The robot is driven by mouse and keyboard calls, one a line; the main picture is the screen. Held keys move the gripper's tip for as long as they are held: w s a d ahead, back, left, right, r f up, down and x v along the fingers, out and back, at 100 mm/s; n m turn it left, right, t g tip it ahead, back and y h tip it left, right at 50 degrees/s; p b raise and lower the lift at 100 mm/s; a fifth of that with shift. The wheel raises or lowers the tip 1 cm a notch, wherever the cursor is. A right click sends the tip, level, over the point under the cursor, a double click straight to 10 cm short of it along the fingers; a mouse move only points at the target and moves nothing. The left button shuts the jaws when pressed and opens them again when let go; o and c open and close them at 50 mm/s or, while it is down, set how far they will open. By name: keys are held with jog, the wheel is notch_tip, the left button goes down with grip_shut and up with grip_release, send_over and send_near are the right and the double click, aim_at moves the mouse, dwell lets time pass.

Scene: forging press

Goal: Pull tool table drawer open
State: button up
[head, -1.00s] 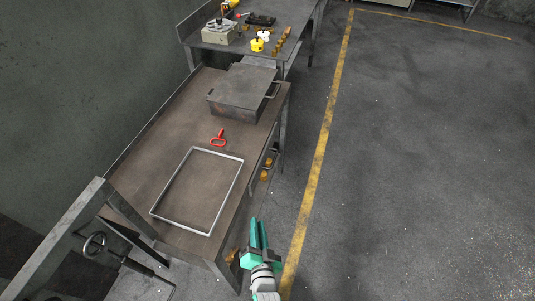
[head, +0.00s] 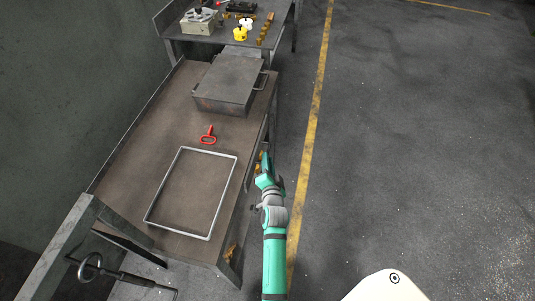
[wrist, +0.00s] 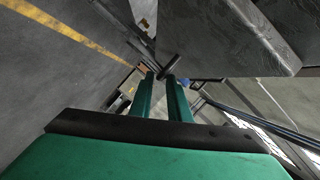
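The tool table (head: 135,165) has a brown top in the head view. Its right side, where the drawer front would be, is mostly hidden by the table edge and my arm. My gripper (head: 265,163) is beside that right edge, at about the height of the table's side. In the wrist view, the two green fingers of my gripper (wrist: 161,80) are apart with a gap between them. A short dark bar (wrist: 171,68), possibly the drawer handle, shows at the fingertips. I cannot tell whether it touches them or lies between them.
A metal frame (head: 151,205), a red-handled tool (head: 208,138) and a grey metal box (head: 226,88) are on the tabletop. A second table (head: 180,35) with small items stands behind. A wheel-handled fixture (head: 90,263) is at lower left. Floor right of the yellow line (head: 309,130) is clear.

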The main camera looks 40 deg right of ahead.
jog(key=shift+x, duration=2.2)
jog(key=shift+d+r, duration=0.1)
jog(key=shift+d, duration=0.05)
jog(key=c, duration=0.3)
grip_shut()
